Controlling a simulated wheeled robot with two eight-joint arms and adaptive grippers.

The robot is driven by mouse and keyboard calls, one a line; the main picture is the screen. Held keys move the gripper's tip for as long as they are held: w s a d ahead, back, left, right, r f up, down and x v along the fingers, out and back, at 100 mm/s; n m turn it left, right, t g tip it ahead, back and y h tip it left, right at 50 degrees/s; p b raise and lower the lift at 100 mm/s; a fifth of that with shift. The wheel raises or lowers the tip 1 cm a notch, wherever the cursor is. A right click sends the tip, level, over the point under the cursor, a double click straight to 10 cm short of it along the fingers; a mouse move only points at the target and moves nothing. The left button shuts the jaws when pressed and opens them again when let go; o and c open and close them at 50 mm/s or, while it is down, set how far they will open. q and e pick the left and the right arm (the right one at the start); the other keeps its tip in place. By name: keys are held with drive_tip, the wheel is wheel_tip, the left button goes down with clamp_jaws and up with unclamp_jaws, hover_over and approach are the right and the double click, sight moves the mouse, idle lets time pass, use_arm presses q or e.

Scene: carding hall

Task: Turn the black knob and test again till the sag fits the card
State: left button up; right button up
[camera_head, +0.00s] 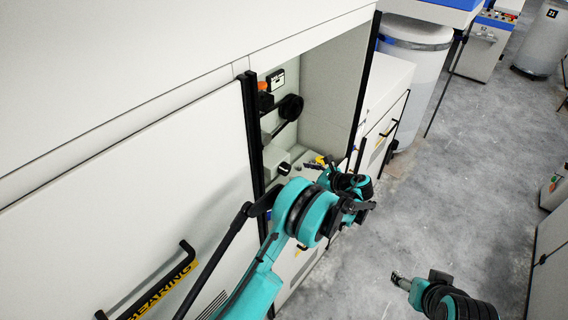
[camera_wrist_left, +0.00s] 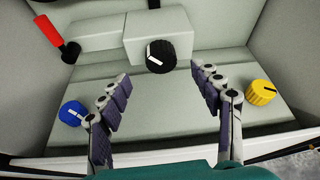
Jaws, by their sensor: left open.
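The black knob (camera_wrist_left: 161,56) has a white pointer mark and sits on a pale raised block, at upper middle in the left wrist view. In the head view a dark knob (camera_head: 284,168) shows low inside the open cabinet. My left gripper (camera_wrist_left: 162,78) is open and empty, its fingers spread on either side below the knob, apart from it. In the head view it (camera_head: 345,182) is at the cabinet opening. A black belt (camera_head: 279,129) runs down from a black pulley (camera_head: 291,107). A small black-and-white plate (camera_head: 278,80) is above; I cannot tell whether it is the card.
A blue knob (camera_wrist_left: 72,113) and a yellow knob (camera_wrist_left: 262,92) flank my left fingers. A red handle (camera_wrist_left: 50,38) is at upper left. My right gripper (camera_head: 401,281) is over clear grey floor; its jaws are unclear. A closed panel with a black handle (camera_head: 150,285) is left.

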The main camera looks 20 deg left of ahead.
sight(288, 169)
use_arm(q)
drive_tip(key=x, duration=0.7)
drive_tip(key=shift+w+a+f+b, duration=0.15)
drive_tip(key=shift+a+f+b, duration=0.1)
drive_tip(key=shift+b, duration=0.05)
drive_tip(key=c, duration=1.1)
